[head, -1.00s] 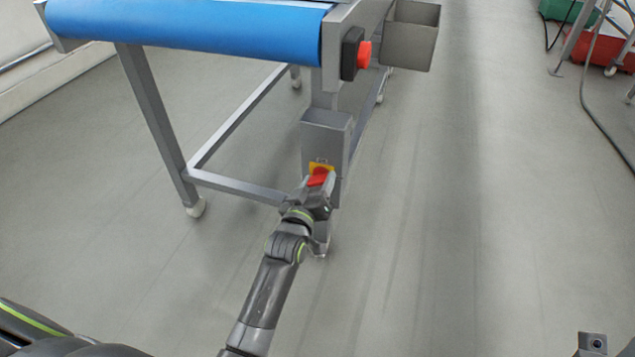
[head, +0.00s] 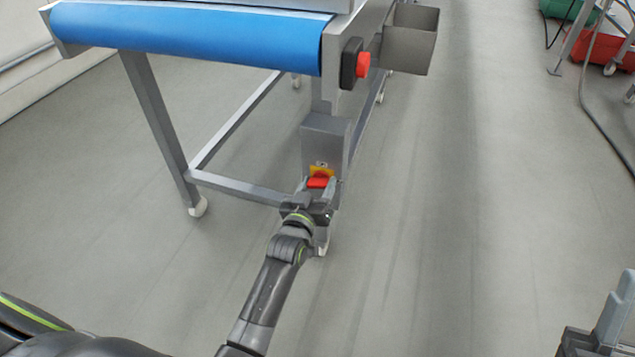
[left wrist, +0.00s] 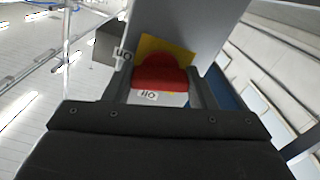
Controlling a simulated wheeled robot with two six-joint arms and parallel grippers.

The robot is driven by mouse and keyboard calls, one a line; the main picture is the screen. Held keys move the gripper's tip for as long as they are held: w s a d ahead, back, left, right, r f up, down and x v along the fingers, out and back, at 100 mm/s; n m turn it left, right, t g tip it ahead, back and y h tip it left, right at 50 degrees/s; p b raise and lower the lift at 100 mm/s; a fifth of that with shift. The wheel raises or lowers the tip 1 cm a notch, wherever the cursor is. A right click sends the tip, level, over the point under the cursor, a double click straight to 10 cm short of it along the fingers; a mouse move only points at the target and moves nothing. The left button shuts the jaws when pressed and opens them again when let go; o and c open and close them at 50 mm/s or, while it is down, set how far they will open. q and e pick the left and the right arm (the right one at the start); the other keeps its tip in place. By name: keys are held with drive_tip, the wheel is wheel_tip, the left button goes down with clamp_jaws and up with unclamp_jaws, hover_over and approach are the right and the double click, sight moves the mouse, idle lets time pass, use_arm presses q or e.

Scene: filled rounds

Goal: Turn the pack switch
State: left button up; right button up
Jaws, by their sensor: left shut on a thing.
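The pack switch is a red knob (head: 318,182) on a yellow plate (head: 321,170), on the front of a grey box (head: 322,135) fixed to the conveyor's leg. My left gripper (head: 318,186) is at the knob, one finger on each side, shut on it. In the left wrist view the red knob (left wrist: 160,74) sits between the fingers, before the yellow plate (left wrist: 158,44). An "ON" label (left wrist: 123,54) shows at the plate's left and an "Off" label (left wrist: 148,95) below the knob. Part of my right gripper (head: 603,322) shows at the bottom right, cut off by the edge.
The conveyor with a blue belt (head: 190,37) stands above the box. A red button (head: 363,65) on a black housing and a grey bin (head: 408,45) are on its right end. A red crate (head: 603,47) stands far right. The floor right of the conveyor is clear.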

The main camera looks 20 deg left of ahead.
use_arm(q)
drive_tip(key=shift+r+m+p, duration=0.1)
drive_tip(key=shift+m+p, duration=0.4)
drive_tip(key=shift+m, duration=0.1)
drive_tip(key=shift+m+p, duration=0.35)
drive_tip(key=shift+m, duration=0.85)
use_arm(e)
drive_tip(key=w+d+f+m+g+h, duration=0.3)
drive_tip(key=w+f+m+g+h, duration=0.3)
drive_tip(key=f, duration=0.5)
drive_tip(key=shift+w+d+m+g+h, duration=0.25)
drive_tip(key=shift+w+g+h, duration=0.35)
drive_tip(key=shift+g, duration=0.6)
drive_tip(key=shift+f, duration=0.1)
use_arm(q)
drive_tip(key=o, duration=1)
use_arm(e)
drive_tip(key=shift+w, duration=0.1)
